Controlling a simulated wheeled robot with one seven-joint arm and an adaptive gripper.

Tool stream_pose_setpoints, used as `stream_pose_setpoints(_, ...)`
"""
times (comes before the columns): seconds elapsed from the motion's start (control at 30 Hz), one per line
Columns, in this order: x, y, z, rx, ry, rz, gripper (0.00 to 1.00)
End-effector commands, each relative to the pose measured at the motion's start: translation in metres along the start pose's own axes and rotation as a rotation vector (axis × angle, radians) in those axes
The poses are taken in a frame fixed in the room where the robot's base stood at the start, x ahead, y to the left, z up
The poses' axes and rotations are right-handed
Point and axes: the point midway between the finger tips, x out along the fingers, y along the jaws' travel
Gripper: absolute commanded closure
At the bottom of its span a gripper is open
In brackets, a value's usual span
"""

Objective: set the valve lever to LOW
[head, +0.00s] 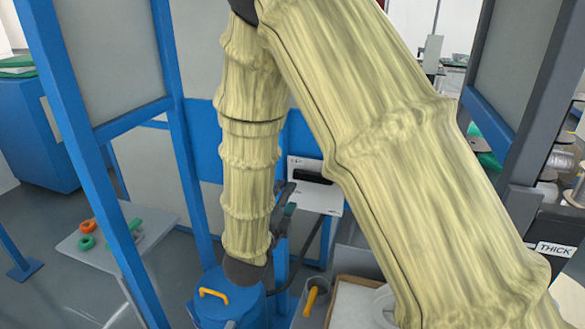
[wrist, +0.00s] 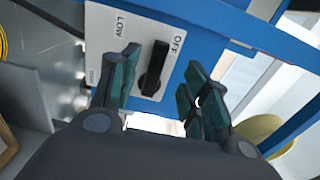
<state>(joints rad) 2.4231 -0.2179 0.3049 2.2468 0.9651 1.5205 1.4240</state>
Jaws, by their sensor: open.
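The valve lever (wrist: 154,68) is a black bar on a white plate (wrist: 104,45) in the wrist view. The plate carries the words OFF and LOW; a further small label on it is too small to read. The lever's upper end lies nearest to OFF, with LOW to the left. My gripper (wrist: 160,76) is open, with green-padded fingers on either side of the lever in the picture. I cannot tell whether a finger touches it. In the head view, the white plate (head: 325,202) shows beside my gripper (head: 285,205), partly hidden by my arm.
The plate is fixed to a blue frame (wrist: 215,25). In the head view, a blue drum with a yellow handle (head: 213,294) stands below my arm. A grey bin (head: 312,305) is to its right. Blue posts (head: 100,165) stand at the left.

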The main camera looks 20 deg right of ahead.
Motion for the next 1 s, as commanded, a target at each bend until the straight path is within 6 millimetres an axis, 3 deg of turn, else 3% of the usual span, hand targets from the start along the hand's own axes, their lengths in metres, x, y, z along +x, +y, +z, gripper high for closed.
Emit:
stream_pose_setpoints(0.17,0.016,-0.002,0.002,0.002,-0.001,0.000,0.54)
stream_pose_setpoints(0.6,0.085,-0.002,0.001,-0.001,0.000,0.000,0.54)
stream_pose_setpoints(0.8,0.102,0.000,0.000,-0.001,0.000,0.001,0.54)
stream_pose_setpoints(1.0,0.106,0.000,0.000,-0.001,0.000,0.000,0.54)
